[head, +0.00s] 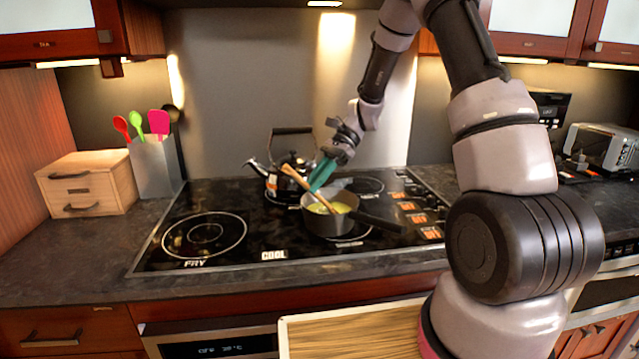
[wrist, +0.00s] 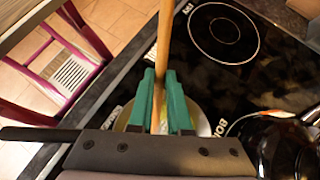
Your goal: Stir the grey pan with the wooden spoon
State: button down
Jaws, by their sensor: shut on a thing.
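The grey pan (head: 330,222) sits on the cooktop with its dark handle pointing right in the head view. Yellowish-green contents show inside it. My gripper (head: 322,175) is above the pan, its green fingers shut on the wooden spoon (head: 293,178). The spoon leans, its upper end to the left and its lower end down in the pan. In the wrist view the spoon (wrist: 165,45) runs between the two green fingers (wrist: 165,100). The pan there is mostly hidden behind my gripper, and the spoon's tip cannot be made out.
A kettle (head: 285,185) stands just behind and left of the pan. A utensil holder (head: 155,165) and a small wooden drawer box (head: 85,185) stand left of the cooktop (head: 165,258). The front-left burner (head: 204,236) is empty. A toaster (head: 602,148) stands at far right.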

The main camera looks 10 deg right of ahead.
aim_at(291, 168)
jog(key=shift+a+r, duration=0.1)
dwell(0.3)
jog(key=shift+s+a+r, duration=0.6)
jog(key=shift+a+r, duration=0.35)
jog(key=shift+r, duration=0.3)
jog(key=shift+s+a+r, duration=0.55)
jog(key=shift+a+r, duration=0.45)
jog(key=shift+r, duration=0.3)
jog(key=shift+s+a+r, duration=0.6)
jog(key=shift+a+r, duration=0.35)
jog(key=shift+r, duration=0.3)
jog(key=shift+r, duration=2.55)
